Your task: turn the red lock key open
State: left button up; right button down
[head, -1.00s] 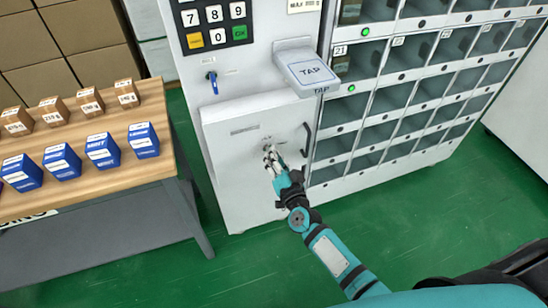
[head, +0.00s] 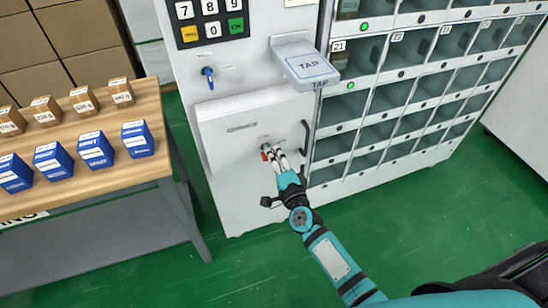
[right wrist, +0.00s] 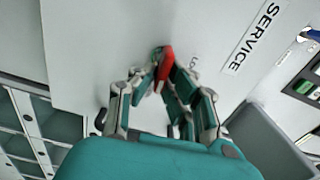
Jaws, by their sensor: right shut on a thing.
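The red lock key (head: 264,156) sits in the white service door (head: 230,150) of the vending cabinet. In the right wrist view the red key (right wrist: 166,62) stands out from the door between the fingertips. My right gripper (head: 274,158) is at the key, with its fingers shut on it. It also shows in the right wrist view (right wrist: 160,80), where the fingers partly cover the key's lower part. My left gripper is in neither current view.
A dark door handle (head: 306,138) is just right of the key. A blue key (head: 208,76) sits higher on the cabinet, below the keypad (head: 212,20). A TAP pad (head: 312,66) juts out above. A wooden table (head: 90,190) with several boxes stands at left.

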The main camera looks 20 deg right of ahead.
jog(key=shift+f+m, duration=0.1)
jog(key=shift+m, duration=0.4)
jog(key=c, duration=1.4)
grip_release()
jog(key=s, duration=1.2)
jog(key=shift+d, duration=0.25)
